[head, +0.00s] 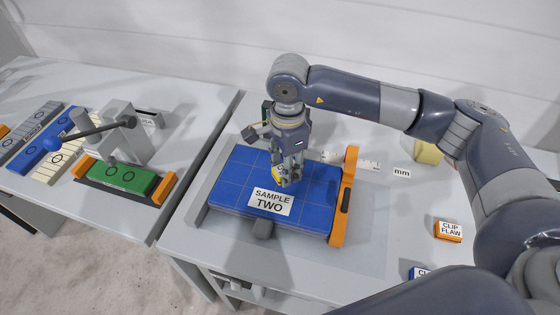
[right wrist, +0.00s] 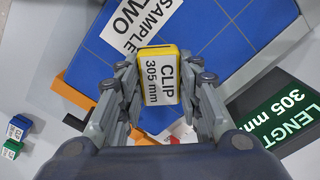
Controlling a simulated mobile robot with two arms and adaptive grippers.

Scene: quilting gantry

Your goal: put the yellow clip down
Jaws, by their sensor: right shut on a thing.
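The yellow clip (right wrist: 160,75), labelled "CLIP 305 mm", is between the fingers of my right gripper (right wrist: 158,66), which is shut on it. In the head view a bit of the yellow clip (head: 278,174) shows beside the fingers of my right gripper (head: 287,178), mostly hidden by them. The gripper points down over the blue gridded panel (head: 232,178), just behind the white "SAMPLE TWO" label (head: 271,202). I cannot tell whether the clip touches the panel. My left gripper is not in view.
An orange bar (head: 342,212) edges the panel's right side. An orange "CLIP FLAW" block (head: 448,231) and a partly hidden blue block (head: 418,272) stand further right. A green length display (right wrist: 284,116) reads 305 mm. A lever device (head: 122,135) stands on the left table.

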